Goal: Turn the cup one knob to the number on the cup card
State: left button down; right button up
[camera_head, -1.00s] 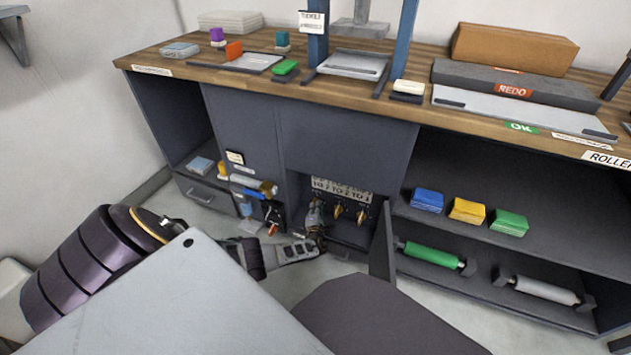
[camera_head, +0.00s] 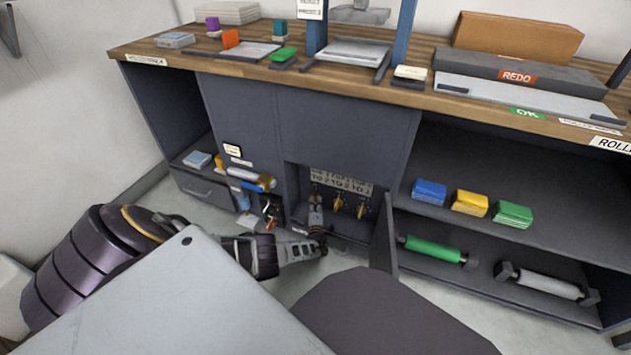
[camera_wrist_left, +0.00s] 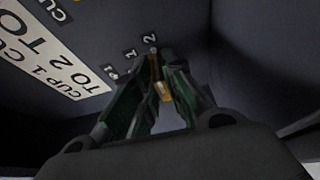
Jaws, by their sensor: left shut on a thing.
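The cup card (camera_head: 342,181) is a white strip at the back of the open lower compartment. In the left wrist view, the cup card (camera_wrist_left: 40,55) reads "CUP 1 TO 2". My left gripper (camera_head: 316,203) is in the compartment below the card's left end. In the left wrist view, my left gripper (camera_wrist_left: 162,80) is shut on the brass cup one knob (camera_wrist_left: 163,91). Small number tags beside the knob include a 2 (camera_wrist_left: 150,38) and a 1 (camera_wrist_left: 129,53). The fingers hide part of the knob, so its exact pointing is hard to tell. My right gripper is not in view.
Two more brass knobs (camera_head: 337,204) (camera_head: 361,210) stand right of my gripper. An open door (camera_head: 384,235) bounds the compartment on the right. Shelves with colored blocks (camera_head: 470,205) and rollers (camera_head: 432,250) are further right.

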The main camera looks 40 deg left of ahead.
pick_arm(q)
jog(key=c, duration=1.5)
grip_release()
jog(key=shift+s+d, duration=0.1)
jog(key=shift+s, duration=0.05)
jog(key=shift+v, duration=5.85)
jog(key=shift+f, duration=0.1)
